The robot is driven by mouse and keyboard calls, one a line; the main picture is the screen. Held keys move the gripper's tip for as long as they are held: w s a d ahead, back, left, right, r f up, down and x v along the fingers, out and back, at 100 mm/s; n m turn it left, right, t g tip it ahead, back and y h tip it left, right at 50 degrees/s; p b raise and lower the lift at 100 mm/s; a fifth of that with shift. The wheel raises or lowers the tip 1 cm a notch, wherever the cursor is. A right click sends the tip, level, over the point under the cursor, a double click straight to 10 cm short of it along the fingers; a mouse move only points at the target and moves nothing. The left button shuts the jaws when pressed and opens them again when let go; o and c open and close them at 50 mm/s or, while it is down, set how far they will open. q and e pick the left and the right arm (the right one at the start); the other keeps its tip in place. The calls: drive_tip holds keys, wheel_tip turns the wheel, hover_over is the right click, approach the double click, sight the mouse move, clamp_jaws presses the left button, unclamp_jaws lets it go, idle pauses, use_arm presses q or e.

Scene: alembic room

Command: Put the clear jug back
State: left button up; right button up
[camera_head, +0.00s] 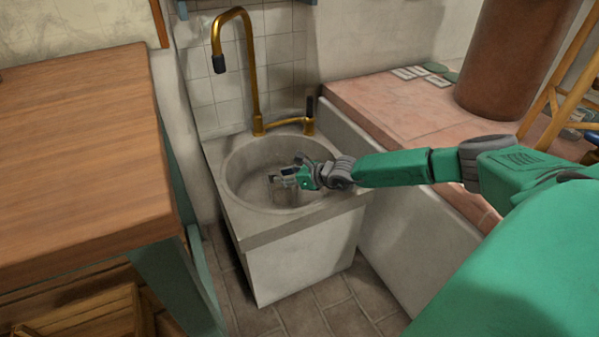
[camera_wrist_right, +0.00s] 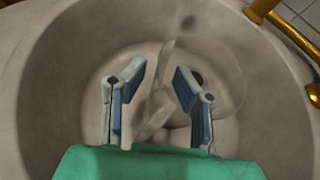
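The clear jug (camera_wrist_right: 222,75) is in the basin of the sink. In the right wrist view it shows as a faint see-through round outline beyond my right gripper's fingers, with a paler strip, perhaps its handle, between them. In the head view the glassy shape of the jug (camera_head: 284,193) is small and partly hidden by the gripper. My right gripper (camera_wrist_right: 159,78) is open, its fingers spread over the basin near the jug. I cannot tell whether they touch it. In the head view the right gripper (camera_head: 296,177) reaches into the basin from the right. My left gripper is not in view.
The stone sink (camera_head: 270,227) has a raised rim and a tall brass tap (camera_head: 250,70) behind. A wooden worktop (camera_head: 80,150) stands left, clear where seen. A pink tiled ledge (camera_head: 400,110) lies right, with a brown column (camera_head: 513,60) and small tiles (camera_head: 425,75).

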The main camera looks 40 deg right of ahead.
drive_tip(key=p+v, duration=0.5)
drive_tip(key=v, duration=0.4)
drive_tip(key=shift+s, duration=0.2)
